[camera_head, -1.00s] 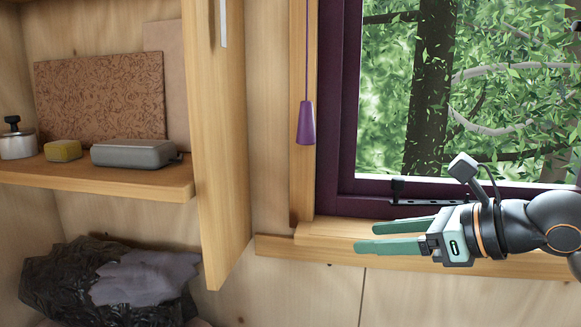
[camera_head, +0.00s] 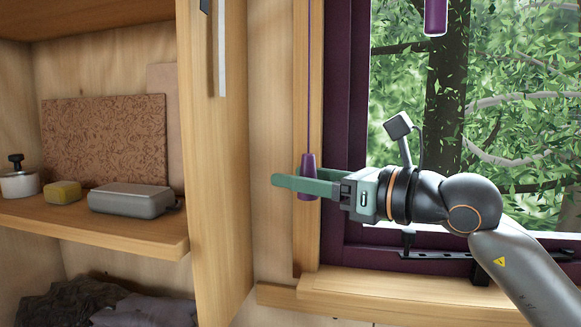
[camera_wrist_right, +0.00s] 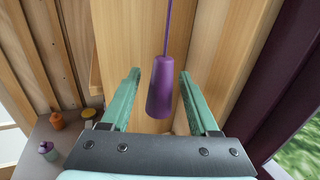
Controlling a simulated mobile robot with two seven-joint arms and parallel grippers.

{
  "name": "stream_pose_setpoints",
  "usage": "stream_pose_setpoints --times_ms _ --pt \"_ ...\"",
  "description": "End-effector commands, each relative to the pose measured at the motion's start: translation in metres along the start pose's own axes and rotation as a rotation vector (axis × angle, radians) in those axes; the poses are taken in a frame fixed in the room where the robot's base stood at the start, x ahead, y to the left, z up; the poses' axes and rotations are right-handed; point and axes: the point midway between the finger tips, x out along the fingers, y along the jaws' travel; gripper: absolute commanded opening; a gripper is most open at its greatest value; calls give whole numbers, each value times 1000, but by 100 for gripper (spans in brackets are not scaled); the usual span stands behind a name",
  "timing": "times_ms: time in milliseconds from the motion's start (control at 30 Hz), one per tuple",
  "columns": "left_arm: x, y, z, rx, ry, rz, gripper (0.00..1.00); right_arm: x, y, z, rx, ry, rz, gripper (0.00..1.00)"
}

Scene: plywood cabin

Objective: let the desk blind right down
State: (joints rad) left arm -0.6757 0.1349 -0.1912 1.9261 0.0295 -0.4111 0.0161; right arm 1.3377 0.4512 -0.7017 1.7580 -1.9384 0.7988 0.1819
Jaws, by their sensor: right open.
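A purple cord pull (camera_head: 308,162) hangs on a thin purple cord (camera_head: 309,75) in front of the window's left wooden trim. My right gripper (camera_head: 289,176) is level with the pull, with green fingers reaching left around it. In the right wrist view the pull (camera_wrist_right: 161,88) hangs between the two open fingers (camera_wrist_right: 159,74), with a gap showing on each side. The blind itself is not clearly in view. My left gripper is not in view.
A purple cylindrical piece (camera_head: 435,16) shows at the top of the window. The wooden cabinet side (camera_head: 222,170) stands left of the cord. Its shelf (camera_head: 120,231) holds a grey case (camera_head: 131,198), a yellow block (camera_head: 62,192) and a pot (camera_head: 19,183). The sill (camera_head: 375,290) is below.

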Motion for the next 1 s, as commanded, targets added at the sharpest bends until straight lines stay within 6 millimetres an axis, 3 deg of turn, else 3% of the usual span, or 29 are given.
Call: stream_pose_setpoints --times_ms 200,500,1000 --pt "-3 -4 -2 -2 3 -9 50 20 0 1 0 0 0 61" --pt "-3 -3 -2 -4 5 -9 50 22 0 0 -1 0 -1 61" --pt "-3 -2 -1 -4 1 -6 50 21 0 0 0 0 -1 6"
